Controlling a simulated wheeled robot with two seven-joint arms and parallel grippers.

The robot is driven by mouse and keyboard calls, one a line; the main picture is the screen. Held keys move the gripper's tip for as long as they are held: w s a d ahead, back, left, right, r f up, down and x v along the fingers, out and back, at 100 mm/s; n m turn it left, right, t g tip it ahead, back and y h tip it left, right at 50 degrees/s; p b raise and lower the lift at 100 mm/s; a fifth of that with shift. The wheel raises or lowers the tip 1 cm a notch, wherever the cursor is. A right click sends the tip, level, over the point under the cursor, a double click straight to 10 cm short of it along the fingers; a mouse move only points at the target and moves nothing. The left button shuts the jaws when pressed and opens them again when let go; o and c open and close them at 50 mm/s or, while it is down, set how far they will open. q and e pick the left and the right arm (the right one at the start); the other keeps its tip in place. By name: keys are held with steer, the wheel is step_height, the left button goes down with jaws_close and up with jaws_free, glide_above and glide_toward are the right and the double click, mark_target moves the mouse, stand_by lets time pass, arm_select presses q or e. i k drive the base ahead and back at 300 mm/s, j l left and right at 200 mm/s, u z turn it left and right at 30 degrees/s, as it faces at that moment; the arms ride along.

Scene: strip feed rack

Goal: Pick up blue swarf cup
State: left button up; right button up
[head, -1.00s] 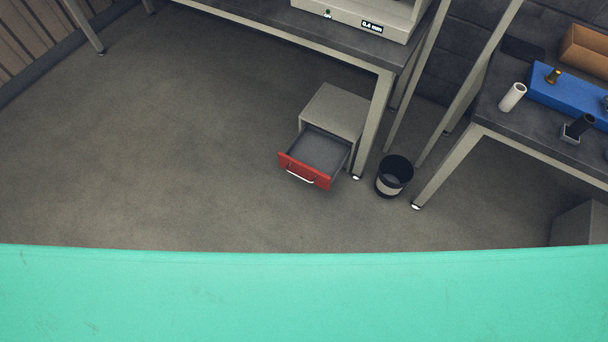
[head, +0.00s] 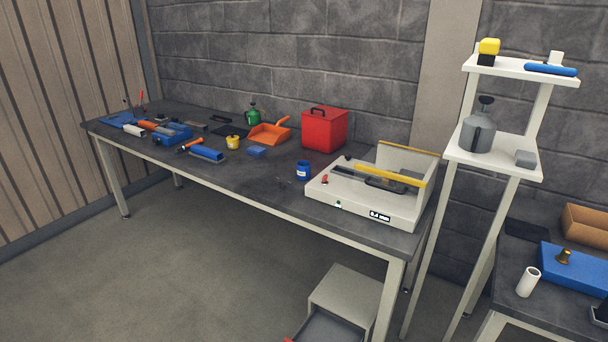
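A small blue cup (head: 303,171) with a pale label stands upright on the dark bench top in the head view. It is just left of the white machine and in front of the red box, with nothing touching it that I can see. Neither of my grippers shows in the head view.
The bench (head: 262,188) also holds a white machine (head: 362,205), a red box (head: 324,130), an orange dustpan (head: 268,134), a yellow pot (head: 233,143) and several tools at left. A white shelf stand (head: 496,160) rises at right. An open drawer unit (head: 345,298) stands below. The floor at left is clear.

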mark_target(304, 171)
steer(key=z, duration=0.25)
steer(key=i+j+z, duration=0.15)
steer(key=j+z, duration=0.25)
steer(key=i+j+z, duration=0.1)
steer(key=j+z, duration=0.3)
steer(key=i+j+z, duration=0.1)
steer(key=j+z, duration=0.15)
steer(key=z, duration=0.15)
steer(key=j+z, duration=0.4)
